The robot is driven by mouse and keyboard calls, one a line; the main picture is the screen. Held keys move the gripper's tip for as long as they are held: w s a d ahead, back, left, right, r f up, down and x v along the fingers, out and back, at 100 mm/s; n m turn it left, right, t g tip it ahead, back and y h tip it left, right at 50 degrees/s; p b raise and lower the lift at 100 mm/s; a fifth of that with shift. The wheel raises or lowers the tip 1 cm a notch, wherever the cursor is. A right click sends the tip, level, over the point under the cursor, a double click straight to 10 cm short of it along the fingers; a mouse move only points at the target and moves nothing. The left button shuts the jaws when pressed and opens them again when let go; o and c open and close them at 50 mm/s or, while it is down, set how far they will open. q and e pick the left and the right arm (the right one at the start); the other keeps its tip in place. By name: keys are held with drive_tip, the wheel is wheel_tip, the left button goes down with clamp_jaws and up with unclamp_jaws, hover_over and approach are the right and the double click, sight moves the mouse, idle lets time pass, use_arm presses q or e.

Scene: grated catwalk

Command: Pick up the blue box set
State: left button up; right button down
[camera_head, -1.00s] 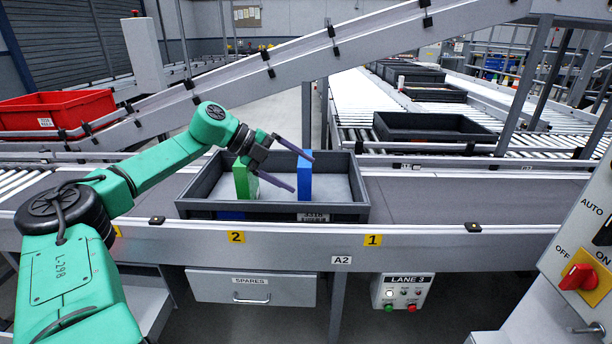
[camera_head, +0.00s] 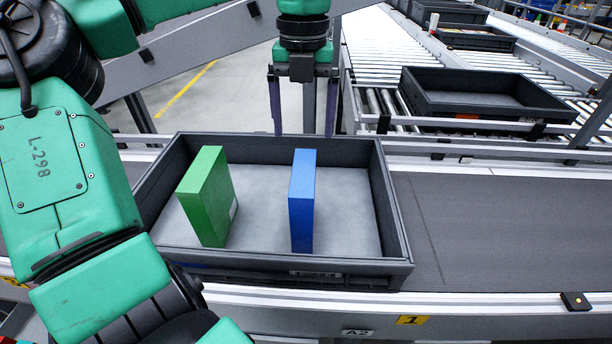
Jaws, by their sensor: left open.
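The blue box (camera_head: 302,203) stands upright on its narrow side in the right half of a dark grey tray (camera_head: 395,225). A green box (camera_head: 207,198) stands upright to its left in the same tray, with a gap of bare tray floor between them. My left gripper (camera_head: 304,134) points down, above and behind the blue box in the picture. Its two purple-grey fingers are wide apart and nothing is between them. The fingertips are near the height of the tray's back rim in the picture. My right gripper is not in view.
The tray sits on a conveyor belt (camera_head: 480,225), which is bare to the right. A metal front rail (camera_head: 470,302) runs along the near edge. Other dark trays, one of them empty (camera_head: 485,95), stand on the rollers behind.

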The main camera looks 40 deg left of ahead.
sight(304, 171)
use_arm(q)
drive_tip(key=f, duration=0.2)
drive_tip(key=s+f, duration=0.1)
drive_tip(key=f, duration=0.1)
drive_tip(key=d+f, duration=0.1)
drive_tip(key=f, duration=0.1)
drive_tip(key=shift+s, duration=0.15)
drive_tip(key=f, duration=0.6)
drive_tip(key=shift+w+a+f, duration=0.1)
drive_tip(key=shift+w+f, duration=0.1)
drive_tip(key=shift+f, duration=0.6)
drive_tip(key=shift+w+a, duration=0.1)
drive_tip(key=c, duration=0.5)
clamp_jaws()
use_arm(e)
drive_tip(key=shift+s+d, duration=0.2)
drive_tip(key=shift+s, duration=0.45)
